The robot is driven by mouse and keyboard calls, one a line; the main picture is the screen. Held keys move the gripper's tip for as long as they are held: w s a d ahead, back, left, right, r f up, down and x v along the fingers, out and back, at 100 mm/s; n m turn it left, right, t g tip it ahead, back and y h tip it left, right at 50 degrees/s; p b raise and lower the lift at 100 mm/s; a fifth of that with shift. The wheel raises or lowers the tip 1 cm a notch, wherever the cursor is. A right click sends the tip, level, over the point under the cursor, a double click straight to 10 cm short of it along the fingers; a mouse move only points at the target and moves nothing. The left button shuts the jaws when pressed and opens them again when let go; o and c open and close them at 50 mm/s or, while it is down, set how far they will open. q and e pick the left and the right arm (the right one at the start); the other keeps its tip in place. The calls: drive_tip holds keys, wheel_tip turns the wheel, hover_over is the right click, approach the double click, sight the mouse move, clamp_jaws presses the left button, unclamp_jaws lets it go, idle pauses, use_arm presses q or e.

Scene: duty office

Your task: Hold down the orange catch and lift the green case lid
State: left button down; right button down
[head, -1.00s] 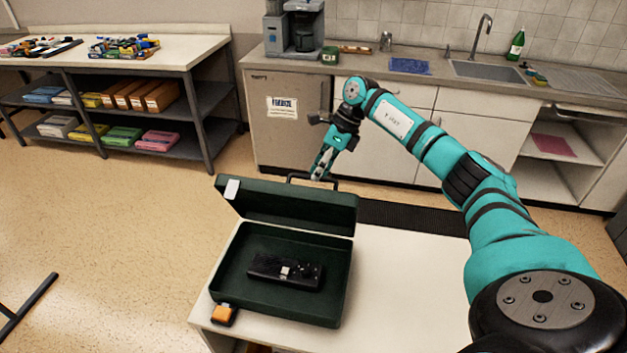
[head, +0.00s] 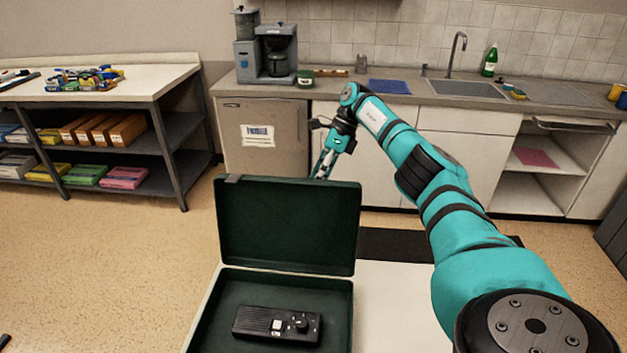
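The dark green case stands open on the white table, its lid (head: 288,225) standing up at the back with the inner face towards me. The case body (head: 338,312) holds a black device (head: 277,325) with a knob and a pale button. My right gripper (head: 323,170) is behind the top edge of the lid, pointing down. Its fingertips are partly hidden by the lid, so I cannot tell whether it is open or shut, or touching the lid. The orange catch is not in view now; the front of the case is cut off below. My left gripper is not in view.
Behind is a counter (head: 400,92) with a coffee maker (head: 276,52), a sink (head: 466,89) and a green bottle (head: 490,62). A shelf unit (head: 168,95) with boxes stands at the left. The white table (head: 400,300) is bare right of the case.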

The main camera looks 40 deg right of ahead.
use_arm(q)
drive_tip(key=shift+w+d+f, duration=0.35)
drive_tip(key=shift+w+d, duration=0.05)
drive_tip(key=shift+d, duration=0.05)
use_arm(e)
drive_tip(key=shift+w+f, duration=0.2)
drive_tip(key=shift+d, duration=0.1)
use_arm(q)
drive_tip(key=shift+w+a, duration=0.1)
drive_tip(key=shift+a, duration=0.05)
use_arm(e)
drive_tip(key=c, duration=1.6)
unclamp_jaws()
drive_tip(key=shift+o, duration=1.1)
drive_tip(key=shift+w+f, duration=0.1)
drive_tip(key=shift+w, duration=0.1)
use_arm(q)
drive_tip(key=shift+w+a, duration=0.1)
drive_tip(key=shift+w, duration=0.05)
use_arm(e)
drive_tip(key=shift+d, duration=0.1)
